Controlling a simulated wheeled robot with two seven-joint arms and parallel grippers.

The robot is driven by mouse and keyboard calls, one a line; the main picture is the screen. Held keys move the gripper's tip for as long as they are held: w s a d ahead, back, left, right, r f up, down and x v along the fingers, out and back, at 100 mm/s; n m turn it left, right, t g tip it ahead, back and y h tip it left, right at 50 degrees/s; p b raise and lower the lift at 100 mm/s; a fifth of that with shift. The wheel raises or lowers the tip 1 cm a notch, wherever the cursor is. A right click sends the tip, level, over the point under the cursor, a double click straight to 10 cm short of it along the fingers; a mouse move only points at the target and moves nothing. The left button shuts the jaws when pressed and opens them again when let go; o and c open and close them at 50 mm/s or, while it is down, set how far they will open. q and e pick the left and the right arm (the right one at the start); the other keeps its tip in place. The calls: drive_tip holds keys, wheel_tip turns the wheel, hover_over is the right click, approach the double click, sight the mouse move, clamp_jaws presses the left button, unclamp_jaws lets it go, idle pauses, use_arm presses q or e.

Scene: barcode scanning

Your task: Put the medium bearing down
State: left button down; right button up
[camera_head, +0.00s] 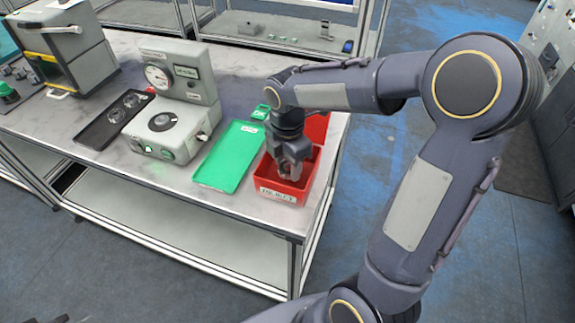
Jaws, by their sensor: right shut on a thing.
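My right gripper (289,170) points down into the front red bin (285,190), between its walls. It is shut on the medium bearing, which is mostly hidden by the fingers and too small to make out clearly. The bin has a white label on its front and stands at the right front corner of the table. My left gripper does not show.
A green tray (228,158) lies left of the bin. A grey device with a dial gauge (178,75) and a black tray (92,136) with round parts stand further left. Another red bin (317,127) is behind the front one. A grey machine (62,50) is at the far left.

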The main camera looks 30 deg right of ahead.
drive_tip(key=shift+f, duration=0.65)
drive_tip(key=shift+f+b, duration=0.4)
drive_tip(key=shift+f, duration=0.2)
drive_tip(key=o, duration=1.2)
drive_tip(key=shift+r, duration=0.1)
